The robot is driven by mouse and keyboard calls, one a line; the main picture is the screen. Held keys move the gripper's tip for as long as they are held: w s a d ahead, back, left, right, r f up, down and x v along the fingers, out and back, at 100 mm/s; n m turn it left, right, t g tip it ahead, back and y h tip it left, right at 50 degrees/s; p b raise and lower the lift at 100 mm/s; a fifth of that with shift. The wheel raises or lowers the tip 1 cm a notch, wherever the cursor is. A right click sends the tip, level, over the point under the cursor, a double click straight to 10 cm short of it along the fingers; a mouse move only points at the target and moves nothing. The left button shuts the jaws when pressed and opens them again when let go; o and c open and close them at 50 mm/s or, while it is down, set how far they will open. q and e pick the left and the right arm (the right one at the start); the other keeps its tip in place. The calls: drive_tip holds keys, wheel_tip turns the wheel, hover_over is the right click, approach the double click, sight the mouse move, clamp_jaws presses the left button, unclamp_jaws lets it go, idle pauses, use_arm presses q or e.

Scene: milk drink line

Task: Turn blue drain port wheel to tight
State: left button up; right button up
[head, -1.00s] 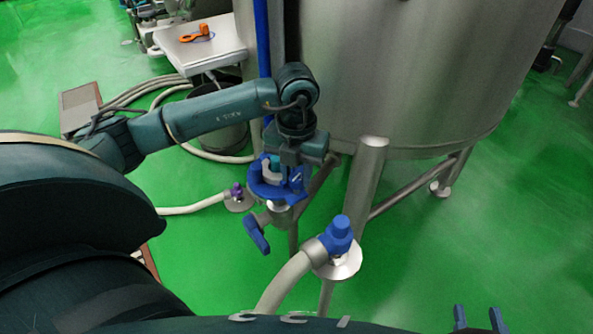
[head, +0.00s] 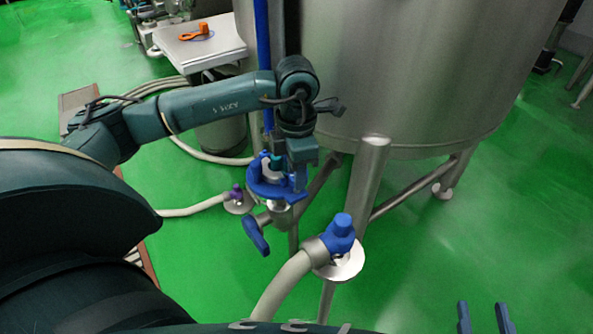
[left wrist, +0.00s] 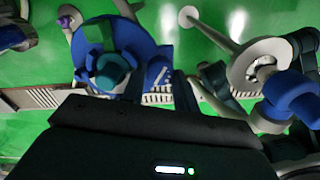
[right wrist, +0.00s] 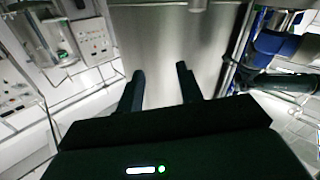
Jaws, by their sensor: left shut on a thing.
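The blue drain port wheel (head: 258,188) sits on top of a metal valve, left of the tank leg in the head view. It fills the upper left of the left wrist view (left wrist: 146,48), with a teal hub and a green block on it. My left gripper (head: 287,186) points down at the wheel's right side and is shut on its rim; the exact contact is partly hidden. My right gripper (head: 483,318) is at the bottom right, away from the wheel. Its fingers are apart and empty in the right wrist view (right wrist: 160,76).
A blue lever handle (head: 257,236) hangs below the wheel. A blue-capped hose fitting (head: 340,232) stands to the right, near a metal tank leg (head: 366,185). The large steel tank (head: 400,70) is behind. Green floor (head: 500,220) is open at right.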

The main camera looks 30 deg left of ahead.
use_arm(q)
drive_tip(key=m, duration=0.2)
drive_tip(key=shift+m+b, duration=0.35)
drive_tip(key=shift+m, duration=0.05)
drive_tip(key=m+b, duration=0.1)
drive_tip(key=m, duration=0.2)
drive_tip(key=shift+w+m, duration=0.1)
drive_tip(key=shift+m, duration=1.1)
drive_tip(key=shift+m+b, duration=0.4)
drive_tip(key=shift+m, duration=1.1)
use_arm(e)
drive_tip(key=shift+s+a+n+t+y, duration=0.15)
drive_tip(key=shift+a+n+t+y, duration=0.15)
drive_tip(key=shift+a+t+y, duration=0.35)
drive_tip(key=shift+d, duration=0.1)
use_arm(q)
drive_tip(key=o, duration=1)
use_arm(e)
drive_tip(key=shift+f, duration=0.1)
